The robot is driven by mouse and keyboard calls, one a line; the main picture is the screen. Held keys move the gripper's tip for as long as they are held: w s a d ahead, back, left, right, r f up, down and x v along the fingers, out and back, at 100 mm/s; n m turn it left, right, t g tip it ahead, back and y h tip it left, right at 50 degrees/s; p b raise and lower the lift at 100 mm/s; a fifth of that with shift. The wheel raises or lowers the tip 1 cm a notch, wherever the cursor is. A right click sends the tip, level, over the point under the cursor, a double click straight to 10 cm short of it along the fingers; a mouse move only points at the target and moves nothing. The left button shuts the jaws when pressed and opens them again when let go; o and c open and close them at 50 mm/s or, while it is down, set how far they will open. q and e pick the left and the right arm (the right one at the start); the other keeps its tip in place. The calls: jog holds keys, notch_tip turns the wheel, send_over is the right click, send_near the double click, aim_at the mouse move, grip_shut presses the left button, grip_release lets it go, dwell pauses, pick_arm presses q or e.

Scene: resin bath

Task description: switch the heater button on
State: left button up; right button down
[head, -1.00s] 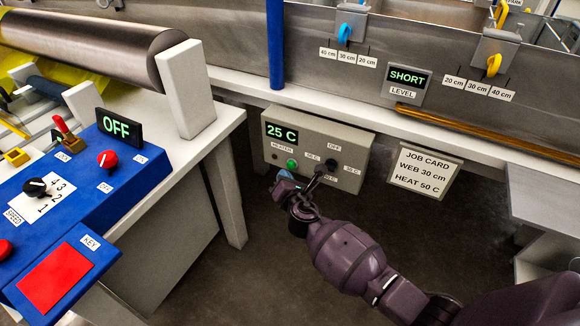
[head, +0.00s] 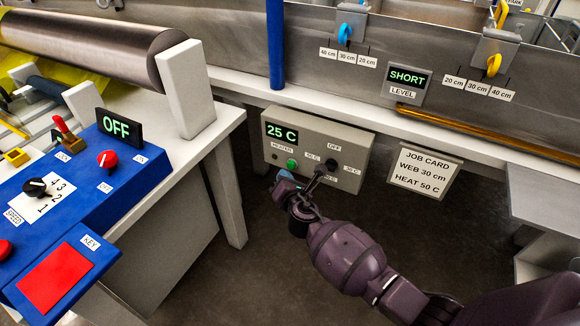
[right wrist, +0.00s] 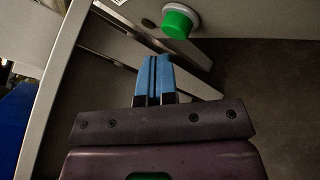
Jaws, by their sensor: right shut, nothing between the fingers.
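The heater box (head: 345,142) is a beige panel under the bath's edge. Its display reads 25 C. The green heater button (head: 292,164) sits at its lower left, near the HEATER label, with a small dark spot to its left. A black dial (head: 331,166) with temperature labels is to the right. My right gripper (head: 282,176) is shut and empty, just below and in front of the button. In the right wrist view the blue fingertips (right wrist: 154,78) are together, and the green button (right wrist: 178,22) stands apart, ahead and slightly right. My left gripper is not in view.
A job card (head: 425,171) hangs right of the box and reads WEB 30 cm, HEAT 50 C. A white table (head: 190,152) with a blue control panel (head: 140,182) stands at left. A grey bench (head: 545,205) is at right. Dark floor lies open between.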

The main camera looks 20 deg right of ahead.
jog(key=shift+w+d, duration=0.1)
dwell(0.3)
jog(key=shift+w+d, duration=0.15)
jog(key=shift+d, duration=0.15)
jog(key=shift+w+d, duration=0.35)
dwell(1.2)
jog(key=shift+s+a, duration=0.6)
jog(key=shift+a, duration=0.15)
jog(key=s+a, duration=0.1)
jog(key=a, duration=0.1)
jog(key=s+a, duration=0.2)
dwell(0.7)
